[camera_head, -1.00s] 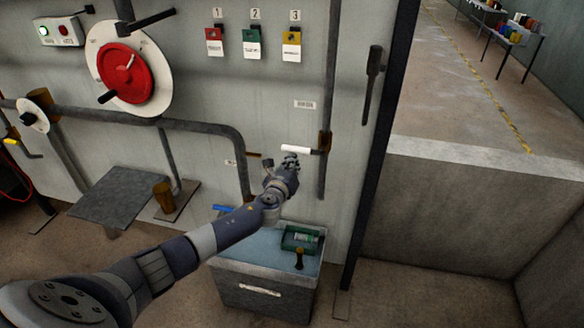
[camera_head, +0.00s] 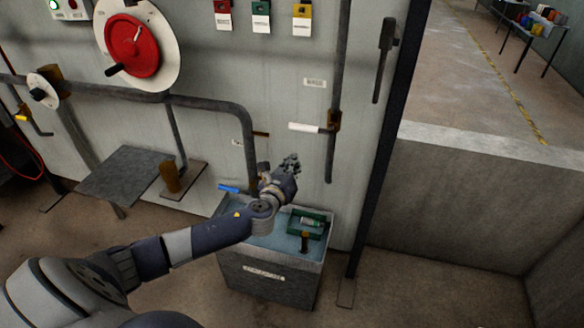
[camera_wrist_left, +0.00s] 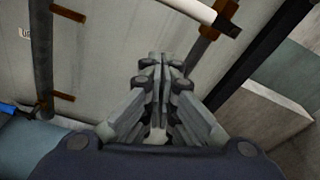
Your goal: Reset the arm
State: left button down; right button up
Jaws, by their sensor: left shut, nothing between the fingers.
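My left gripper (camera_head: 291,162) is shut and empty in the head view. It is held in front of the grey wall panel, above the blue-topped cabinet (camera_head: 268,272). It is apart from the white lever handle (camera_head: 304,127), which sticks out horizontally from a bracket on the pipe just above it. In the left wrist view the gripper's fingers (camera_wrist_left: 163,68) are together, with nothing between them, and the white lever handle (camera_wrist_left: 190,8) shows at the top. My right gripper is in neither view.
A green tray (camera_head: 310,235) with a dark-handled item and a blue object (camera_head: 229,188) lie on the cabinet. A red wheel (camera_head: 132,45) is on the panel at upper left. A dark post (camera_head: 385,150) and a low concrete wall (camera_head: 470,200) stand to the right.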

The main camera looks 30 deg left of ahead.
pick_arm(q)
jog(key=shift+s+d+r, duration=0.1)
jog(key=shift+s+d, duration=0.05)
jog(key=shift+s, duration=0.45)
jog(key=s+f+n+g, duration=0.35)
jog(key=s+f, duration=0.25)
jog(key=f, duration=0.6)
jog(key=s+f+n+g, duration=0.2)
jog(key=s+f+n, duration=0.35)
jog(key=f, duration=0.65)
jog(key=s+f+n+g, duration=0.35)
jog(key=s+f, duration=0.35)
jog(key=f, duration=0.5)
jog(key=s+d+f+n+g+h, duration=0.1)
jog(key=s+d+f+n, duration=0.3)
jog(key=s, duration=0.8)
jog(key=s+d+f+n+g+h+b, duration=0.1)
jog(key=s+d+f+n+g, duration=0.2)
jog(key=s+d+f+n, duration=0.2)
jog(key=s+d+f+n+g+h, duration=0.1)
jog(key=s+d+f+n, duration=0.4)
jog(key=s, duration=1.4)
notch_tip(320, 180, down, 4)
jog(key=shift+s+f+g+h+b, duration=0.2)
jog(key=shift+f+g+h+b, duration=0.1)
jog(key=shift+g, duration=0.2)
